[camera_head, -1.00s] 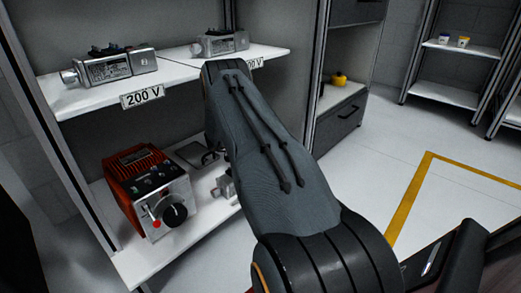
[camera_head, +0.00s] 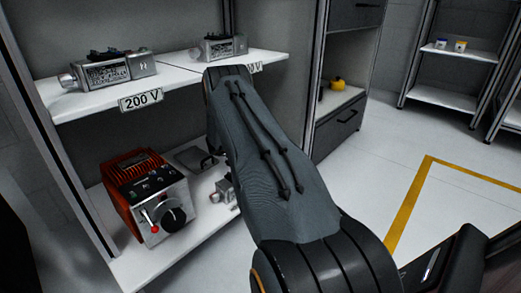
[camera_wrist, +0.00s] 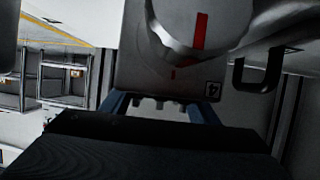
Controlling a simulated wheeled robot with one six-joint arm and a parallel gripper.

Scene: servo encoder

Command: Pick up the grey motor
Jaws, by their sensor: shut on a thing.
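In the wrist view a grey motor (camera_wrist: 150,78) fills the upper middle, close to the camera. It has a rounded end with a red stripe and a small label reading 4. My gripper (camera_wrist: 160,104), with blue fingers, is shut on its lower part. In the head view my forearm hides the gripper and the held motor. A grey motor (camera_head: 108,71) sits on the upper shelf above the 200 V label. Another grey motor (camera_head: 220,47) stands farther right on that shelf.
A red and grey device with a black knob (camera_head: 149,197) stands on the lower shelf. A small grey part (camera_head: 223,190) lies right of it, partly hidden by my arm. A dark flat object (camera_head: 195,159) lies behind. Open floor is at the right.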

